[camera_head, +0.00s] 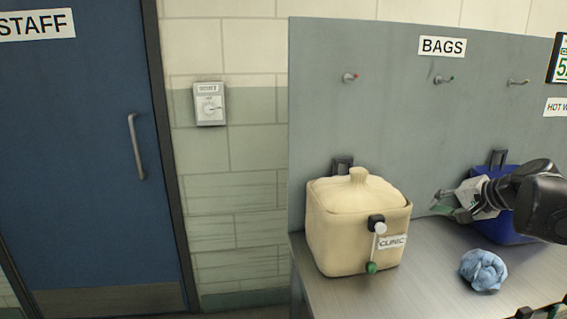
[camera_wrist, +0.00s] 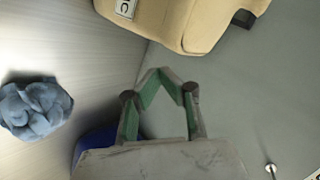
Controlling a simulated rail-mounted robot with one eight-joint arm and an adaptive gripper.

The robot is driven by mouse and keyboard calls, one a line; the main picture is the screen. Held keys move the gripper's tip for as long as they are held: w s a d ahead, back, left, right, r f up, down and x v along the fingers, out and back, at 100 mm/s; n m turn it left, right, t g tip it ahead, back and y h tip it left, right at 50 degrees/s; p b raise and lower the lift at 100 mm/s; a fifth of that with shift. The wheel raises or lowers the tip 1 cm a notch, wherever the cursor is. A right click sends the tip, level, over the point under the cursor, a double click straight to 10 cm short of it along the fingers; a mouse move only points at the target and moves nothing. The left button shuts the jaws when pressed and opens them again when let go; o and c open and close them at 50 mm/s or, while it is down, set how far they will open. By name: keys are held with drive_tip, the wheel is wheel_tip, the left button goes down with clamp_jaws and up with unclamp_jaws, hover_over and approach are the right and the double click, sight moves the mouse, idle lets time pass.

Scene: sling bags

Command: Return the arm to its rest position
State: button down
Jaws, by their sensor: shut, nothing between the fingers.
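My gripper (camera_head: 445,205) is at the right in the head view, in front of the blue bag and to the right of the cream bag. In the wrist view its two green-padded fingers (camera_wrist: 160,72) meet at the tips, with nothing between them. My dark arm reaches in from the right edge of the head view. The cream bag (camera_head: 345,235) with a CLINIC label stands on the metal table and also shows in the wrist view (camera_wrist: 195,25). The blue bag (camera_head: 508,228) is partly hidden behind my arm.
A crumpled blue cloth (camera_head: 483,270) lies on the table (camera_head: 345,297) in front of the blue bag. A grey panel (camera_head: 390,120) with several hooks and a BAGS sign stands behind.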

drive_tip(key=s+a+f+n+g+h, duration=0.1)
drive_tip(key=s+a+n, duration=0.1)
drive_tip(key=s+a, duration=0.4)
drive_tip(key=s+a+f+n+g, duration=0.15)
drive_tip(key=s+a, duration=0.25)
drive_tip(key=a, duration=0.5)
drive_tip(key=s+a+f+n+h, duration=0.1)
drive_tip(key=s+a+f+n, duration=0.2)
drive_tip(key=s, duration=0.4)
drive_tip(key=s+a+f+n+h, duration=0.1)
drive_tip(key=s+a+f+n, duration=0.1)
drive_tip(key=s, duration=0.5)
drive_tip(key=shift+a+f+n, duration=0.4)
drive_tip(key=shift+a+n, duration=0.15)
drive_tip(key=shift+a, duration=0.65)
